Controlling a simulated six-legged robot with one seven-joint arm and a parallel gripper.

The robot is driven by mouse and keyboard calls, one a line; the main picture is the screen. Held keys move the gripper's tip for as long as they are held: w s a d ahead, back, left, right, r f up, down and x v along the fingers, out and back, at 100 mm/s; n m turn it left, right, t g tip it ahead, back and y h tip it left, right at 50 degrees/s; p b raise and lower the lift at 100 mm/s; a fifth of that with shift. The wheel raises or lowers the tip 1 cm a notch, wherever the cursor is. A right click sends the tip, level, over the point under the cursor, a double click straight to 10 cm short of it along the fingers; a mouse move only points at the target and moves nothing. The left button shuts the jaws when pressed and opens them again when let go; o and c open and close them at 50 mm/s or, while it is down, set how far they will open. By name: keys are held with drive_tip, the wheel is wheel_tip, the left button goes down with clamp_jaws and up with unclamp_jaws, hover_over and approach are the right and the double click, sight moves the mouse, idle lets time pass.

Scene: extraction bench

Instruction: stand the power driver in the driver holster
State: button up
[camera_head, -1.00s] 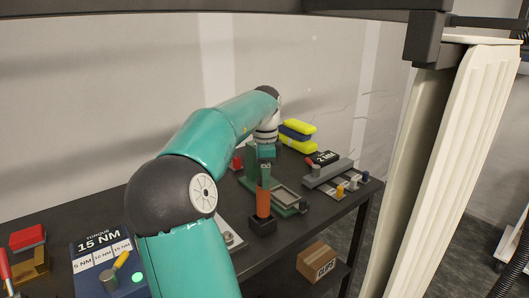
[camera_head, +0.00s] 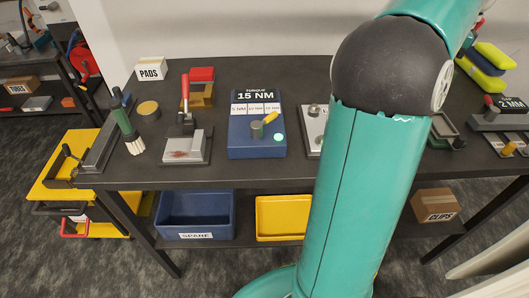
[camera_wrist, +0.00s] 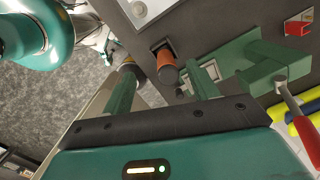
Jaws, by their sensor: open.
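The power driver (camera_wrist: 166,62) shows in the wrist view as an orange cylinder with a dark end. It stands in the driver holster (camera_wrist: 158,44), a small dark square socket on the bench; its lower part is hidden inside. My gripper (camera_wrist: 160,72) is open, its two green fingers on either side of the driver's near end, with visible gaps on both sides. I cannot tell how far the fingertips reach along it. In the head view the driver, holster and gripper are not seen; my arm covers the middle right.
A green fixture (camera_wrist: 262,72) with a red-handled lever (camera_wrist: 296,118) is right of the driver. The bench edge lies left. In the head view, a blue torque unit (camera_head: 240,145), a red-handled clamp (camera_head: 184,150) and a green brush (camera_head: 125,122) occupy the bench's left part.

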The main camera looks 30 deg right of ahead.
drive_tip(key=w+a+f+n+t, duration=0.1)
drive_tip(key=w+a+f+n, duration=0.15)
drive_tip(key=a+n, duration=0.45)
drive_tip(key=w+a+f+n+t, duration=0.1)
drive_tip(key=w+a+n, duration=0.2)
drive_tip(key=a, duration=0.8)
drive_tip(key=w+a+f+n, duration=0.1)
drive_tip(key=w+a+n, duration=0.1)
drive_tip(key=a+n, duration=0.5)
drive_tip(key=s+a+f+n, duration=0.2)
drive_tip(key=a+n, duration=0.1)
drive_tip(key=a, duration=0.4)
drive_tip(key=s+a+f+n+t, duration=0.1)
drive_tip(key=a+f+n, duration=0.1)
drive_tip(key=a, duration=0.5)
drive_tip(key=s+a+f+n+t, duration=0.1)
drive_tip(key=s+a+f+n, duration=0.1)
drive_tip(key=a+n, duration=0.3)
drive_tip(key=shift+s+a+f, duration=0.2)
drive_tip(key=shift+s+a, duration=0.1)
drive_tip(key=shift+a, duration=0.7)
